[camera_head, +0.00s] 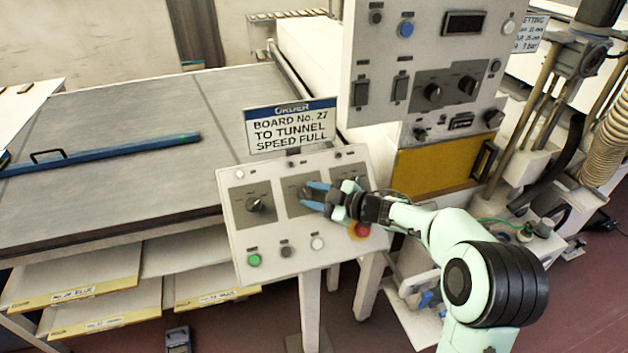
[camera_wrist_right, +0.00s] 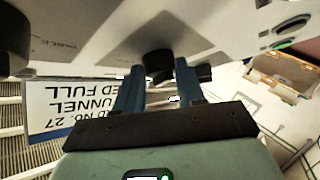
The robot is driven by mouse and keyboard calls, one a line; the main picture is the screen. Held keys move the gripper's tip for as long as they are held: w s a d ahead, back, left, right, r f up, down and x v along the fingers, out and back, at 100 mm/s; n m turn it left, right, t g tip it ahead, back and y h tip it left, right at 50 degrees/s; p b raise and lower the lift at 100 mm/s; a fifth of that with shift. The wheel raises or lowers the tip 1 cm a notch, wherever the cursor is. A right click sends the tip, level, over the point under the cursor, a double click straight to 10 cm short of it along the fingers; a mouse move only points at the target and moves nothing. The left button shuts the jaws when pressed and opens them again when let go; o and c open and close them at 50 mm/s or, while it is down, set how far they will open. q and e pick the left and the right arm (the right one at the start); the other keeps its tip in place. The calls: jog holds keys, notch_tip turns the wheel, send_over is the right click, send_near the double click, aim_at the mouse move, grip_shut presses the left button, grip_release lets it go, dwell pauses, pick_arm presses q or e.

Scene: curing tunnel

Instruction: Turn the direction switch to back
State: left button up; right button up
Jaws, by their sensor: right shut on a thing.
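A sloped control panel (camera_head: 285,225) carries rotary switches in a row. The left switch knob (camera_head: 257,204) is free. My right gripper (camera_head: 306,195) reaches in from the right with its blue fingers at the middle switch knob (camera_head: 303,189). In the right wrist view the dark knob (camera_wrist_right: 157,62) sits between the tips of the two fingers of my right gripper (camera_wrist_right: 160,78), which is shut on it. The labels are too small to read, so which one is the direction switch and its position cannot be told. My left gripper is not in view.
A sign (camera_head: 291,124) stands above the panel. A green button (camera_head: 254,260), a white button (camera_head: 317,243) and a red button (camera_head: 359,231) sit low on the panel, the red one close under my wrist. A grey table (camera_head: 110,120) with a blue bar (camera_head: 100,155) lies left.

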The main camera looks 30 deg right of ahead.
jog(key=n, duration=0.1)
jog(key=g+p, duration=0.1)
jog(key=n+y, duration=0.1)
jog(key=shift+w+d+r+n+g+p, duration=0.15)
jog(key=shift+w+r+n+g+p, duration=0.15)
jog(key=shift+r+p, duration=0.1)
pick_arm(q)
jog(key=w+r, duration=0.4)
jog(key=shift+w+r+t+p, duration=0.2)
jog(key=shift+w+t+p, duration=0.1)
jog(key=shift+p, duration=0.05)
pick_arm(e)
jog(key=shift+n+g, duration=0.8)
jog(key=shift+n, duration=0.2)
jog(key=shift+f, duration=0.1)
jog(key=shift+s, duration=0.1)
jog(key=o, duration=1)
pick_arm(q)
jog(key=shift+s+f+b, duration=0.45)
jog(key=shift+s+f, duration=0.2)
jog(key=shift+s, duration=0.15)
pick_arm(e)
jog(key=shift+v, duration=6.7)
jog(key=shift+d+f, duration=0.1)
